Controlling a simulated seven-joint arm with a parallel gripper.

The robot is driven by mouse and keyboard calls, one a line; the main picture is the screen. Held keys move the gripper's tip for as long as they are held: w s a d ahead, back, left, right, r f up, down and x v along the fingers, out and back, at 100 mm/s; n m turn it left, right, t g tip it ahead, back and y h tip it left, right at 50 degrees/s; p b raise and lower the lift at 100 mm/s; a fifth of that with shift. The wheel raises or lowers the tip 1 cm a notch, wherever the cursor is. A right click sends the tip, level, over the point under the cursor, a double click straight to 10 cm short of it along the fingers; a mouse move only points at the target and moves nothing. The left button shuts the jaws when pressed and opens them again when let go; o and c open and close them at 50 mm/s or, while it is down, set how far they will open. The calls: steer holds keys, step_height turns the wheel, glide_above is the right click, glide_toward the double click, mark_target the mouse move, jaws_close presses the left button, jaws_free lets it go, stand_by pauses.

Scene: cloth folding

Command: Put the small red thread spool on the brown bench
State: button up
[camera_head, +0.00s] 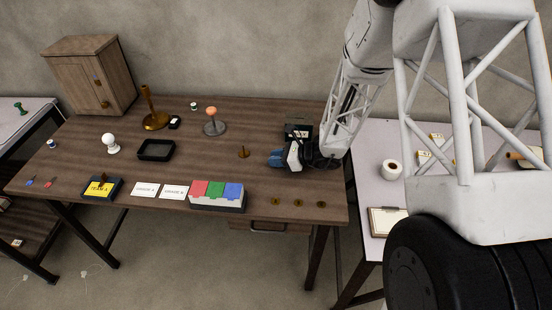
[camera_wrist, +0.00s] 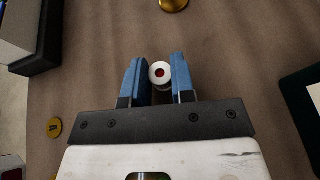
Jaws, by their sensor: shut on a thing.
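The small red thread spool (camera_wrist: 160,68) shows in the wrist view as a round white end with a red centre, between the two blue fingers. My gripper (camera_wrist: 158,76) is shut on it. In the head view my gripper (camera_head: 274,158) is over the right part of the brown bench (camera_head: 225,155), and the spool cannot be made out there. From these views I cannot tell whether the spool touches the bench top.
A brass peg stand (camera_head: 243,153) stands left of my gripper. A red, green and blue box (camera_head: 217,194) and several brass discs (camera_head: 298,202) line the front edge. A black tray (camera_head: 157,150) lies further left. A pale table (camera_head: 385,210) adjoins on the right.

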steer(key=shift+f, duration=0.15)
steer(key=o, duration=0.9)
steer(key=shift+d, duration=0.1)
steer(key=shift+v, duration=5.95)
steer(key=shift+r, duration=0.2)
